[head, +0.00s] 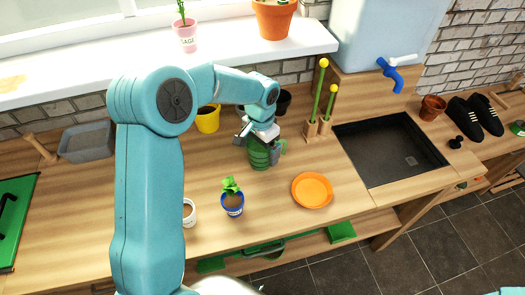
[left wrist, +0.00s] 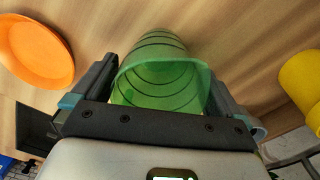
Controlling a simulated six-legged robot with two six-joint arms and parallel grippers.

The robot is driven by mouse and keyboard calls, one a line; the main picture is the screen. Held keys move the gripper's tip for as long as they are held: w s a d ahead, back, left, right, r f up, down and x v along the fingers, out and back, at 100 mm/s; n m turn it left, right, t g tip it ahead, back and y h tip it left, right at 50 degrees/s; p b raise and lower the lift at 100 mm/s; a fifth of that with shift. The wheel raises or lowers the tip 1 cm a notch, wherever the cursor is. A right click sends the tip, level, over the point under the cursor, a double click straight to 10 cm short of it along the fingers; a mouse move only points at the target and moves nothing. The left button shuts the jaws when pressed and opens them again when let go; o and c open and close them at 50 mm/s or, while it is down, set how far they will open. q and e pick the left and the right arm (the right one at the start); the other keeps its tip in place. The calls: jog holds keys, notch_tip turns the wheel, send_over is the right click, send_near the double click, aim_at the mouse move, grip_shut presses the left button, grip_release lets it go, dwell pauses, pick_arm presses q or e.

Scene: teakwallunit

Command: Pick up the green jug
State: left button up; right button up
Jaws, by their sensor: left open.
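The green jug (head: 259,155) stands on the wooden worktop, behind the orange plate. In the left wrist view the green jug (left wrist: 160,80) is translucent and ringed, with its open rim towards the camera. My left gripper (head: 265,143) is at the jug from above. In the left wrist view its fingers (left wrist: 156,85) are spread, one on each side of the jug. I cannot tell whether either finger touches it. My arm and gripper hide the upper part of the jug in the head view. My right gripper does not show.
An orange plate (head: 312,190) lies to the right of the jug. A blue pot with a plant (head: 232,204) and a white cup (head: 189,213) stand in front. A yellow pot (head: 207,120) and a black pot (head: 283,103) stand behind. A dark sink (head: 385,150) is to the right.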

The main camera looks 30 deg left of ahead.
pick_arm(q)
jog(key=shift+w, duration=0.1)
jog(key=c, duration=1)
jog(key=shift+r, duration=0.15)
